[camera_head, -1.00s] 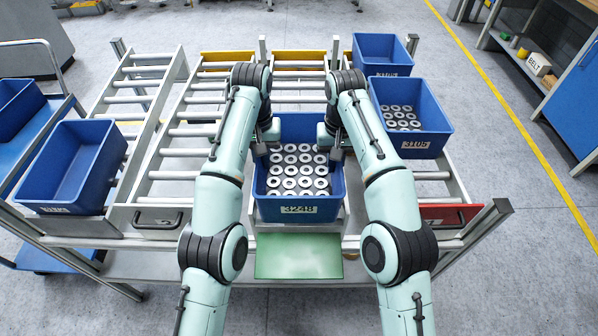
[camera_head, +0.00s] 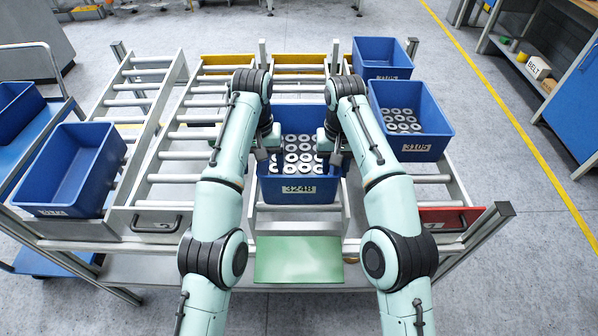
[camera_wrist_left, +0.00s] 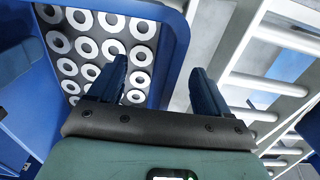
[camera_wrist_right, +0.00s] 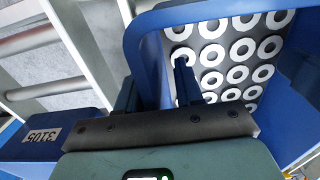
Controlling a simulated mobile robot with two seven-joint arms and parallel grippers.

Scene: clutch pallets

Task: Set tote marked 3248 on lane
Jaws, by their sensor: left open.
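The blue tote marked 3248 (camera_head: 298,197), full of grey rings, stands upright at the near end of the middle roller lane (camera_head: 298,226). My left gripper (camera_head: 268,160) is open at its left wall; in the left wrist view its fingers (camera_wrist_left: 158,85) stand apart on either side of the tote's rim (camera_wrist_left: 178,45). My right gripper (camera_head: 331,155) is at its right wall; in the right wrist view its fingers (camera_wrist_right: 157,88) lie either side of the rim (camera_wrist_right: 150,48), less far apart. I cannot tell whether they press on it. My arms hide parts of the tote's sides.
Tote 3105 (camera_head: 416,146) with rings stands on the right lane, with another blue tote (camera_head: 382,72) behind it. An empty blue tote (camera_head: 58,198) stands at the left. A green plate (camera_head: 298,260) lies in front of the lane. Bare rollers (camera_head: 173,176) lie left of my left arm.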

